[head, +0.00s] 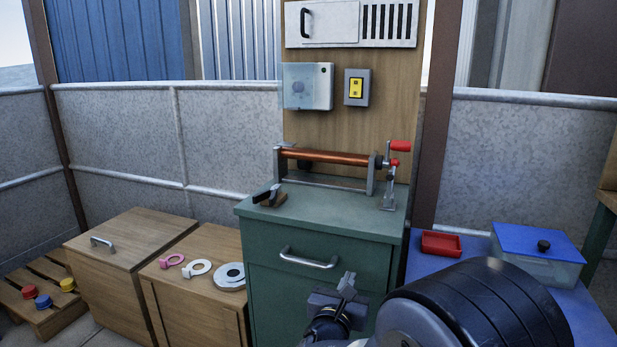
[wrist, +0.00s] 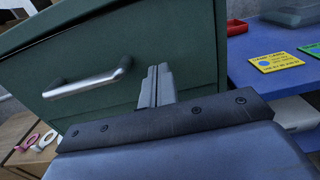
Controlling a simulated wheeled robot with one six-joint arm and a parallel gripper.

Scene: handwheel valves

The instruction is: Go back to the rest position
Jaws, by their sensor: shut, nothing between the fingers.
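My gripper (head: 348,283) is in front of the green cabinet (head: 262,262), at the right of its drawer handle (head: 308,259). In the wrist view the fingers of my gripper (wrist: 158,72) are together, with nothing between them. They point toward the green drawer front, to the right of the silver handle (wrist: 88,82), and look apart from it. The drawer looks closed in the head view. My dark arm covers part of the cabinet's lower right and the blue table.
A copper roller (head: 325,156) with a red-handled clamp (head: 399,147) stands on the cabinet. Wooden boxes (head: 125,240) with rings (head: 230,276) stand left. A blue table (head: 470,245) at right holds a red tray (head: 441,244) and a blue-lidded container (head: 540,262). Cards (wrist: 274,61) show in the wrist view.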

